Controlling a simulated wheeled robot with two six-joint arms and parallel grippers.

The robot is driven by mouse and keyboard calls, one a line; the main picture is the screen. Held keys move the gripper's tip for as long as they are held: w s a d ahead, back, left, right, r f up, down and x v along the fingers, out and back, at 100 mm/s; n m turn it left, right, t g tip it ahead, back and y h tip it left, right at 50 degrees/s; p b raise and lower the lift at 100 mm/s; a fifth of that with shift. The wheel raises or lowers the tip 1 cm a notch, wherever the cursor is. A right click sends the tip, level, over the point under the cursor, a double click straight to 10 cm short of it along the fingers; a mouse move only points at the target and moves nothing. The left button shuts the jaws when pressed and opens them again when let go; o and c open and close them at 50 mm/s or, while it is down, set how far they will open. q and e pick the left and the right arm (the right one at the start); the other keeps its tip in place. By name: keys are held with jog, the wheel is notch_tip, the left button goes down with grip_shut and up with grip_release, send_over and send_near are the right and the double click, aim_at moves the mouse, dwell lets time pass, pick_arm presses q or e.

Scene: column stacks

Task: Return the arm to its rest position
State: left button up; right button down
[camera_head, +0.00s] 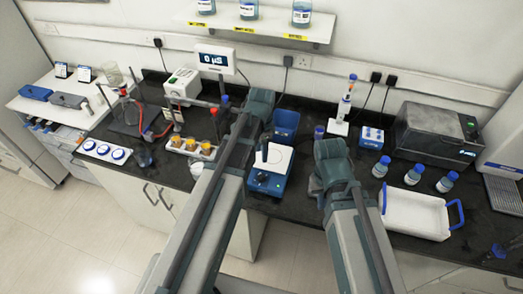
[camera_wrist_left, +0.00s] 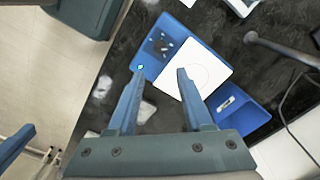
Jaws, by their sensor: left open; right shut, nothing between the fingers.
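My left gripper (camera_wrist_left: 160,75) shows in the left wrist view with its two blue fingers apart and nothing between them. Its fingertips point toward a blue device with a white top plate (camera_wrist_left: 200,65); I cannot tell the gap between them. In the head view my left arm (camera_head: 225,165) reaches up from the bottom, left of that device (camera_head: 277,160), and its gripper is not clearly visible. My right arm (camera_head: 350,205) reaches in to the right of the device, bent at a dark green joint. Its gripper is hidden from both views.
A white tray with blue handles (camera_head: 415,214) and several blue-capped bottles (camera_head: 413,171) stand right of my right arm. A rack with orange-topped vials (camera_head: 190,148) is left of my left arm. A pipette stand (camera_head: 342,108) and a dark grey machine (camera_head: 435,135) stand behind.

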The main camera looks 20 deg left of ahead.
dwell(0.3)
pick_arm(q)
jog(key=s+d+f+n+y+b, duration=0.1)
jog(key=s+d+f+n+b, duration=0.5)
jog(key=s+d+f+b, duration=0.4)
jog(key=s+f+b, duration=0.3)
jog(key=s, duration=0.1)
jog(key=shift+s+d+n, duration=0.25)
jog(key=shift+s+n, duration=0.05)
jog(key=shift+s, duration=0.05)
jog(key=shift+a, duration=0.1)
